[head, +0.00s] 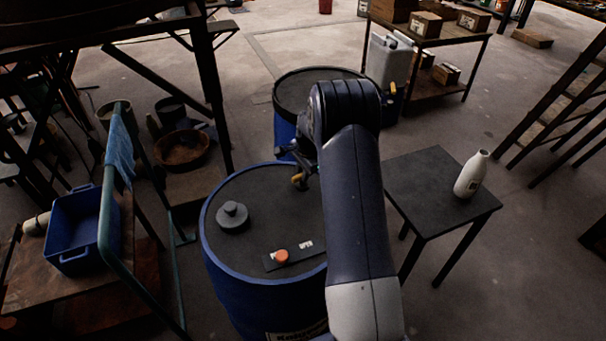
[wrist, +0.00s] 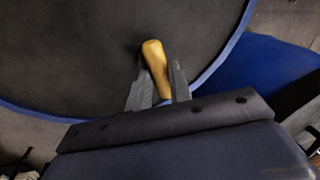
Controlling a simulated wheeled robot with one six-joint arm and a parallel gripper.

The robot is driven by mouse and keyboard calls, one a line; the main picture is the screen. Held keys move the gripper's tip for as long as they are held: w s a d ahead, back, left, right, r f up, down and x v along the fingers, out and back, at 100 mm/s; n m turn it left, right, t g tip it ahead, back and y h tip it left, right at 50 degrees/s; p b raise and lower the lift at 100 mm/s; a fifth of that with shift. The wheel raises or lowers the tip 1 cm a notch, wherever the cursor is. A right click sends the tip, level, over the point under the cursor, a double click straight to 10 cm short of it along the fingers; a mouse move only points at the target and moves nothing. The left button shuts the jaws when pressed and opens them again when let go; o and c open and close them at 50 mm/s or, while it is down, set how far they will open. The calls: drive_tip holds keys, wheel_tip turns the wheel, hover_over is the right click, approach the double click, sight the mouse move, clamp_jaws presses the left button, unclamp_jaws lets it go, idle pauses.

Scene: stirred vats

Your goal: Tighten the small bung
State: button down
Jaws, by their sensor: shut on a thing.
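A blue drum (head: 213,250) with a dark top stands in front of me. My gripper (head: 300,176) is over the far right part of its top, partly hidden by my arm. My gripper is shut on a yellow handle (wrist: 155,58), which sits between both fingers in the wrist view; its far end is near or on the dark top, contact unclear. I cannot tell whether the handle belongs to the small bung. A grey round fitting with a knob (head: 233,216) stands at the left of the top.
A second blue drum (head: 285,132) stands behind. A dark side table (head: 428,186) with a white bottle (head: 471,174) is on the right. A green-framed cart with a blue bin (head: 72,240) is close on the left.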

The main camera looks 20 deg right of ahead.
drive_tip(key=shift+m+h+b, duration=0.3)
drive_tip(key=shift+m+b, duration=0.3)
drive_tip(key=shift+m, duration=0.9)
drive_tip(key=c, duration=1.3)
unclamp_jaws()
wheel_tip(320, 180, up, 11)
drive_tip(key=s+b, duration=0.1)
drive_tip(key=s, duration=0.1)
drive_tip(key=shift+f, duration=0.2)
